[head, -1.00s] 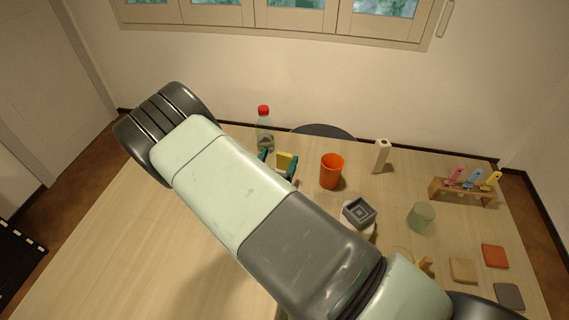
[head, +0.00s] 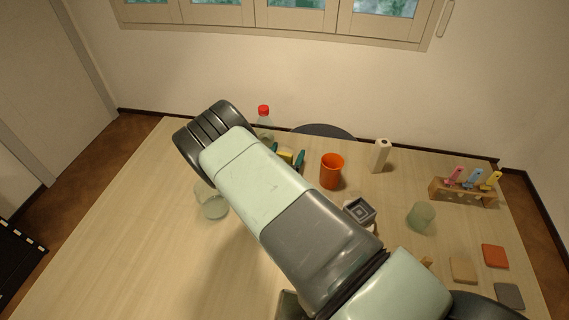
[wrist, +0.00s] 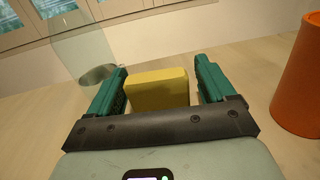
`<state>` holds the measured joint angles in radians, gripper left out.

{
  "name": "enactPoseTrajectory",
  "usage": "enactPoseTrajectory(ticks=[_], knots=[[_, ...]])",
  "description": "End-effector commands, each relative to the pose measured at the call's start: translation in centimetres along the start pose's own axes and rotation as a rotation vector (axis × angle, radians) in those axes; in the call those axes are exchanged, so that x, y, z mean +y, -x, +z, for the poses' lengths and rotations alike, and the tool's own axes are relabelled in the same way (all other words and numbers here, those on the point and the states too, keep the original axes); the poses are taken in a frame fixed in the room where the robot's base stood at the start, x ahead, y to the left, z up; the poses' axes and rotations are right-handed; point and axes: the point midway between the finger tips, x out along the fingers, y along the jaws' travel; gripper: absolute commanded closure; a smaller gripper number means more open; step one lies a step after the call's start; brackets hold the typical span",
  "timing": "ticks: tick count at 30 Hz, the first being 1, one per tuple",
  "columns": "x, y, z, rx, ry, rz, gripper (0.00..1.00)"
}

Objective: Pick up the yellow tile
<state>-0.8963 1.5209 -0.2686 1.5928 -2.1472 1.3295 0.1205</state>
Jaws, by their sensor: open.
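The yellow tile (wrist: 158,92) stands in the wrist view between the two green fingers of my gripper (wrist: 160,88). The fingers are open, with a visible gap on each side of the tile. In the head view the yellow tile (head: 286,155) shows partly behind my arm, between the fingertips of my gripper (head: 287,154). The tile's lower part is hidden by my gripper's dark bar in the wrist view.
An orange cup (head: 331,171) stands just right of my gripper; a clear red-capped bottle (head: 264,122) stands behind. A glass jar (head: 213,205) is left of my arm. A grey square dish (head: 360,210) and pale green cup (head: 421,217) are to the right. The table's left is clear.

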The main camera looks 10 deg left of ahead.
Motion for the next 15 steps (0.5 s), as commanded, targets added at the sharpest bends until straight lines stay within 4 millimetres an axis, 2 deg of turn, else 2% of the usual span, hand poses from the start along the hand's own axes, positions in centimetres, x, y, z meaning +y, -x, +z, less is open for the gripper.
enactPoseTrajectory(ticks=[4, 15], knots=[[0.00, 0.02, -0.01, 0.000, 0.000, 0.000, 0.17], [0.00, 0.05, -0.02, 0.001, 0.000, 0.000, 0.74]])
